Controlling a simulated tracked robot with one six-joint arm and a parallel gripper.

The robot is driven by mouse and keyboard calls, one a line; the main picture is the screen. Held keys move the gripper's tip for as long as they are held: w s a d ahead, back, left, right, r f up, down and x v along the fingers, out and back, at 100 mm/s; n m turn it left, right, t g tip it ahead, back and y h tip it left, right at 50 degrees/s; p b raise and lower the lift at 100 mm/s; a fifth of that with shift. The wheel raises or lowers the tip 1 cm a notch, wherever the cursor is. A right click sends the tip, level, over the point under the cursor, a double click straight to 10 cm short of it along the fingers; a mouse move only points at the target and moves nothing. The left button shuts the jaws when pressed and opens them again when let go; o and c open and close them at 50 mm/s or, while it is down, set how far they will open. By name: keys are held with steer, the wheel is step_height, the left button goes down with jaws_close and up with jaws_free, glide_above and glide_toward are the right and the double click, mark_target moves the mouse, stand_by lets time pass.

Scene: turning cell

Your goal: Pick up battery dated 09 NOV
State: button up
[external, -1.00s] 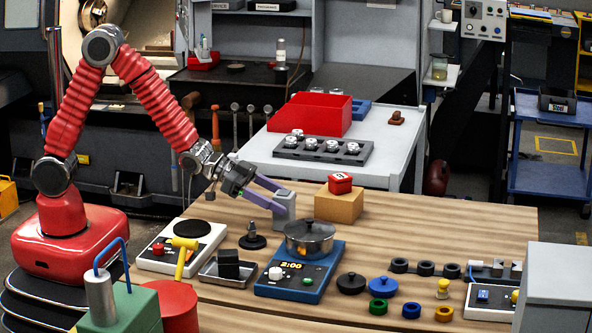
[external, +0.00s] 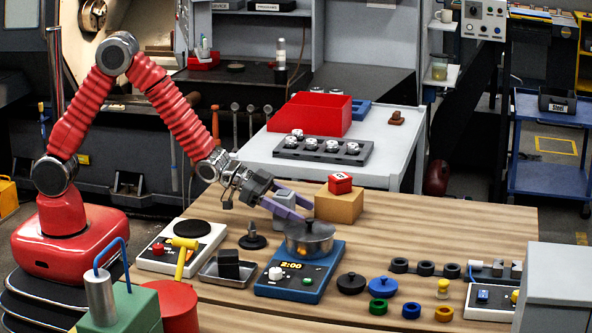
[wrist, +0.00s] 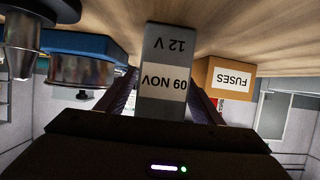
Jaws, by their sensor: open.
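The grey battery (external: 285,203) stands upright on the wooden bench, behind the steel pot. In the wrist view the battery (wrist: 164,98) has a white label reading "09 NOV" upside down, and "12 V" on its grey face. My gripper (external: 289,207) is open at the battery. In the wrist view one finger shows on each side of the battery, which lies between them. I cannot tell whether either finger touches it.
A tan box labelled FUSES (wrist: 229,80) stands close beside the battery, with a red item (external: 340,183) on top. The steel pot (external: 309,240) sits on a blue scale-like unit (external: 316,285) in front. Bench space behind the battery is clear.

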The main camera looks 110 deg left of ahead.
stand_by(0.5)
steer(key=c, duration=1.5)
steer(key=shift+r, duration=0.1)
step_height(320, 180, up, 10)
stand_by(0.4)
